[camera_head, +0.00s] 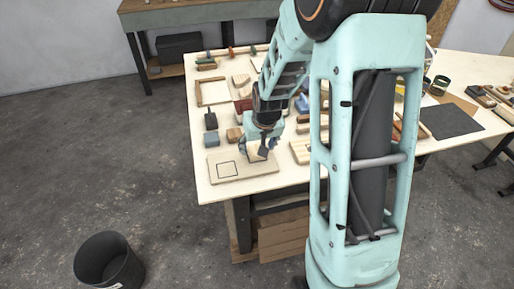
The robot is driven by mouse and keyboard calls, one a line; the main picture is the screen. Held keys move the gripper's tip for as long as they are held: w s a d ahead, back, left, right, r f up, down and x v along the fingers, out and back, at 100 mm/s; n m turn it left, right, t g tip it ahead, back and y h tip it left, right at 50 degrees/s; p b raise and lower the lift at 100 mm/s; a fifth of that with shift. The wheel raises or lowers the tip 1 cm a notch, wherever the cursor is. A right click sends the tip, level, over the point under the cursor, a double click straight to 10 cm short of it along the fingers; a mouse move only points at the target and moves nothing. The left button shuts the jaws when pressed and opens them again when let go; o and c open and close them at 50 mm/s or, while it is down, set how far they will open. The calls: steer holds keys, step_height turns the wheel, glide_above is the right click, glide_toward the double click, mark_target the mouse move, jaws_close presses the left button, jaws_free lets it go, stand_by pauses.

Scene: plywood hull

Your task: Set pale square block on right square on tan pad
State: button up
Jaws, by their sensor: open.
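The tan pad (252,171) lies near the front left corner of the table. A dark outlined square (227,168) shows on its left half; the right square is hidden behind the block and gripper. A pale block (255,154) is at the right half of the pad, among the fingers, looking slightly tilted or turned. My gripper (262,149) is open and reaches down over it. I cannot tell whether the fingers touch the block or whether it lies flat on the pad.
Small blocks, including a blue-grey one (211,139) and a brown one (234,134), stand just behind the pad. A wooden frame (213,92) lies farther back. A board (300,151) lies to the right, partly behind my arm. A black bin (108,262) stands on the floor.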

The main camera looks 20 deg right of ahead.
steer(key=v, duration=1)
steer(key=shift+f, duration=0.1)
